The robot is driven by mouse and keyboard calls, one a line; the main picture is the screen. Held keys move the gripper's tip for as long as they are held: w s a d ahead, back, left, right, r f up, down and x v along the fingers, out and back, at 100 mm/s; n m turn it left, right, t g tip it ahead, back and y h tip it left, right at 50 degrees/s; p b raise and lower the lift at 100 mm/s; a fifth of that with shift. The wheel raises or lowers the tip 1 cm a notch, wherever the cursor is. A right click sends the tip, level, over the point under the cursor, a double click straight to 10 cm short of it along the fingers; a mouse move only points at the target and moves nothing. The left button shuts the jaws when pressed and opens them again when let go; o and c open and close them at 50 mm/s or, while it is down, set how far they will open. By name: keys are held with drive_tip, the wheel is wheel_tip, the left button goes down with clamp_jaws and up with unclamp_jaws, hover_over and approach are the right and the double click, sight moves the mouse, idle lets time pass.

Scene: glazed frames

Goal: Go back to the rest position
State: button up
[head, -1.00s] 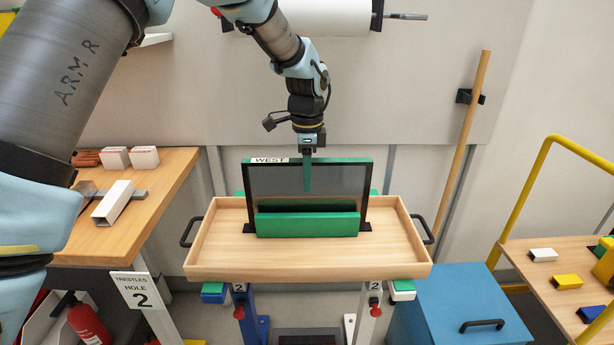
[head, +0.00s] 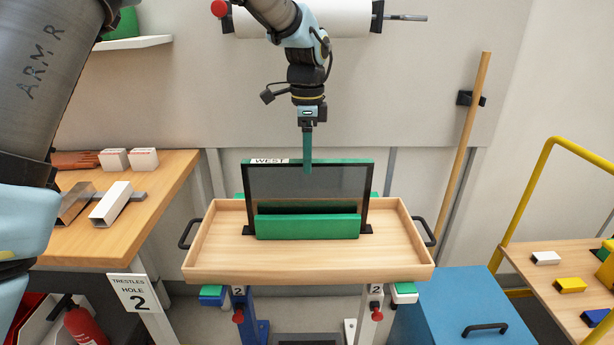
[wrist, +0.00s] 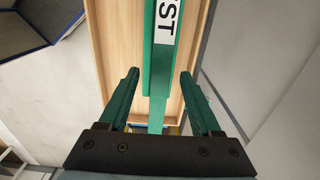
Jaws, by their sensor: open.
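The glazed frame (head: 275,185) stands upright in the wooden tray (head: 215,255), with dark glass, a green top rail and a white label reading WEST. A green block (head: 307,227) lies along its foot. My gripper (head: 307,168) points straight down at the middle of the top rail, and its near finger overlaps the upper glass in the head view. In the wrist view my gripper (wrist: 159,76) is open, its two green fingers well apart with the green rail (wrist: 161,60) between them, touching neither. The far finger is hidden in the head view.
The tray rests on trestles marked 2. A wooden bench (head: 165,190) with white blocks is at left. A blue box (head: 455,300) and a yellow-railed cart (head: 525,262) are at right. A pole (head: 465,150) leans on the wall, and a white roll (head: 300,22) hangs above.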

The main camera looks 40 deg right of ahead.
drive_tip(key=shift+r+b, duration=0.3)
drive_tip(key=shift+r, duration=2.25)
